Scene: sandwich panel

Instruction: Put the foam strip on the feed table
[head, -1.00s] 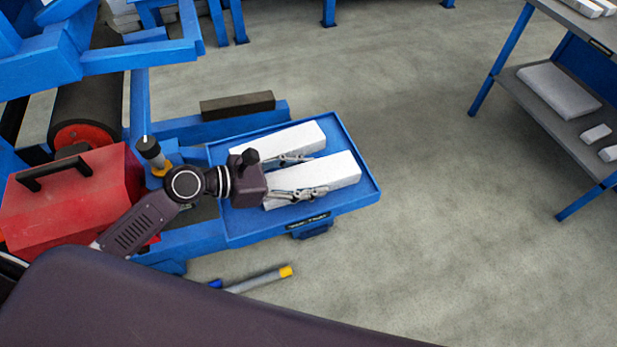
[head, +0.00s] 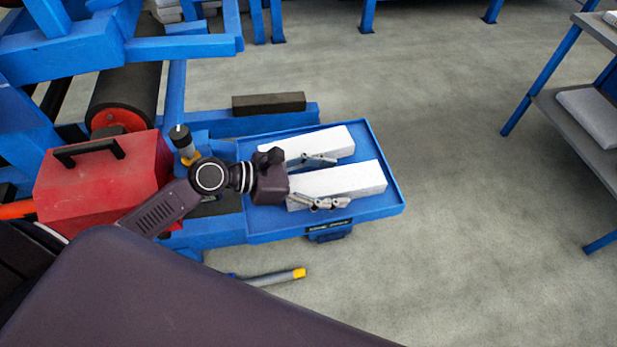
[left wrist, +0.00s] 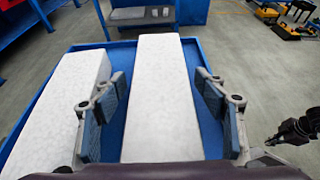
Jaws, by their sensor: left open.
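Two white foam strips lie side by side on the blue feed table, a tray with a raised rim (head: 391,208). The nearer strip (head: 355,180) also shows in the left wrist view (left wrist: 161,95), lying between the two fingers of my left gripper (left wrist: 163,108). The fingers are apart, with a gap on each side of the strip. The farther strip (head: 325,143) lies left of the fingers in the left wrist view (left wrist: 62,105). In the head view my left gripper (head: 317,180) is over the tray, its wrist covering the strips' left ends.
A red toolbox (head: 100,182) stands left of the tray. A dark bar (head: 268,103) lies on a blue beam behind it. A grey tube with a yellow end (head: 277,278) is low in front. A shelf rack (head: 580,115) stands at right, with open floor between.

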